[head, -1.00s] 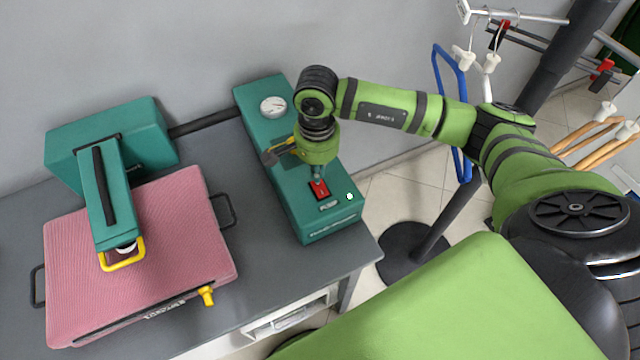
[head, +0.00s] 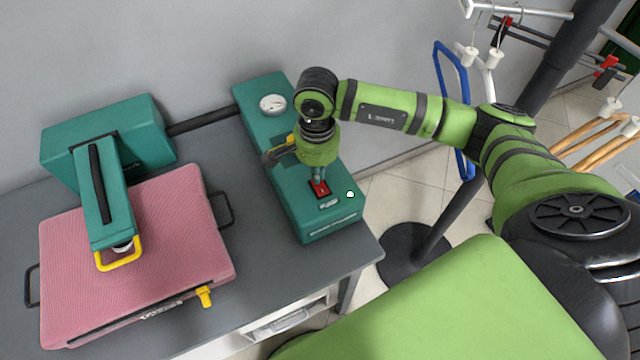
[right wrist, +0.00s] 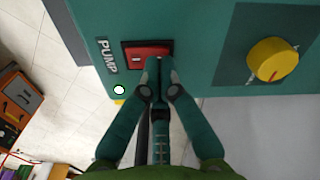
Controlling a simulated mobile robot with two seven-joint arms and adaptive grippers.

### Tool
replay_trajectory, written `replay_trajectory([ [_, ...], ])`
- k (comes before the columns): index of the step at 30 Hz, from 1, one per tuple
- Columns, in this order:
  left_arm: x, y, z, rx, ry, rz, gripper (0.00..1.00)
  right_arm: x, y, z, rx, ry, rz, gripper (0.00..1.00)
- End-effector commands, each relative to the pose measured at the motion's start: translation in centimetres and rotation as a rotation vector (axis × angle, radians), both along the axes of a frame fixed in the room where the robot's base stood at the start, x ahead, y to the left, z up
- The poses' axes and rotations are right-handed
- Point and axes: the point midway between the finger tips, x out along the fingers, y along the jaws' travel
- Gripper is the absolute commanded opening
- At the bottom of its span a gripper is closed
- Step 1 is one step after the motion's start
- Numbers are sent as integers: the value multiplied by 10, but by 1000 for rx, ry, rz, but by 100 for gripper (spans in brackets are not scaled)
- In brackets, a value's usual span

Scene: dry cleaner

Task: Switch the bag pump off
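The bag pump (head: 265,128) is a long teal box with a round gauge on top, on the grey table. Its red rocker switch (head: 319,188) is near the front end. The switch also shows in the right wrist view (right wrist: 140,53), beside the word PUMP. A small white lamp (head: 350,194) is right of the switch; I cannot tell if it is lit. My right gripper (head: 318,177) points down at the switch, fingertips together, at its near edge in the right wrist view (right wrist: 158,66). I cannot tell contact or the rocker's position. My left gripper is out of view.
A yellow knob (right wrist: 274,59) is on the pump near the switch. A teal press with a pink padded board (head: 150,235) stands at the left of the table. A rack with hangers (head: 590,140) stands at right. Floor shows beyond the table's right edge.

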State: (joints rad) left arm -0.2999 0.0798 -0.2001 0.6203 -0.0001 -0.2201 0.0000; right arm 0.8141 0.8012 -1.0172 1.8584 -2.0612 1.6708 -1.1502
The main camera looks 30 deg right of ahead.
Motion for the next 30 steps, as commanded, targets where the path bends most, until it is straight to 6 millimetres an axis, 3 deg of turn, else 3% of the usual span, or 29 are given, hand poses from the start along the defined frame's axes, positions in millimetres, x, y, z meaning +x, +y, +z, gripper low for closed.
replay_trajectory([
  [21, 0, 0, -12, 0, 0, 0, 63, 0, 0, -12, 0, 1, 0, 0],
  [30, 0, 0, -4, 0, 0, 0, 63, -1, 0, 0, -1, 2, 1, 0],
])
